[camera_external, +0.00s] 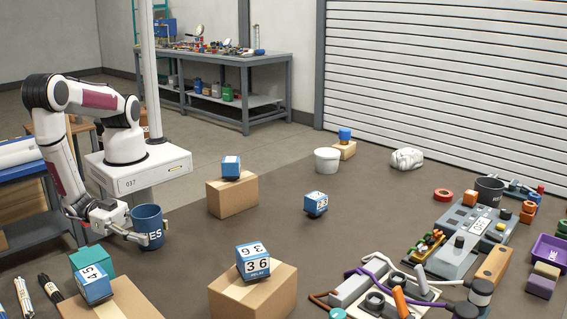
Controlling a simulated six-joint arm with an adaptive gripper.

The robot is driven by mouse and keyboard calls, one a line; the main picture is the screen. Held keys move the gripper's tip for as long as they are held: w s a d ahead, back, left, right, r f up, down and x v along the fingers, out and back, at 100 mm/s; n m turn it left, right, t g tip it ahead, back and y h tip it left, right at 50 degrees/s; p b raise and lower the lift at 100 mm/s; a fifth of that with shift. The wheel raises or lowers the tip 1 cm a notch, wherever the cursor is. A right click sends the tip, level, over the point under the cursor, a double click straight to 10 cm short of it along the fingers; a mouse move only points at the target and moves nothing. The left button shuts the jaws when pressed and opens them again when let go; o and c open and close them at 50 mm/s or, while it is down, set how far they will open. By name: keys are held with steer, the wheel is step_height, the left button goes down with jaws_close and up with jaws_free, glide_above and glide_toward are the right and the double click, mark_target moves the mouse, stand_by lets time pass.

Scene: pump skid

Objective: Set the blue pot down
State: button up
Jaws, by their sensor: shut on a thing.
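The blue pot (149,228) is a dark blue cylinder with white letters on its side, at the left of the external view. It is upright, with its open rim facing up. My gripper (140,237) is at the pot's left side, shut on it. The far finger contact is hidden behind the pot and the arm. I cannot tell from this view whether the pot's base touches the floor or hangs above it.
Cardboard boxes with blue number cubes stand near: one box (232,198) to the right, one (253,295) in front, one (118,303) below. A white bucket (327,160) stands further back. Brown floor (190,250) between the boxes is clear. Pump parts crowd the right.

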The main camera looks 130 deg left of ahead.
steer(key=shift+f, duration=0.15)
steer(key=o, duration=1.4)
steer(key=shift+s+d, duration=0.1)
steer(key=shift+s, duration=0.05)
steer(key=shift+v, duration=3.75)
steer(key=shift+f, duration=0.2)
steer(key=shift+o, duration=0.9)
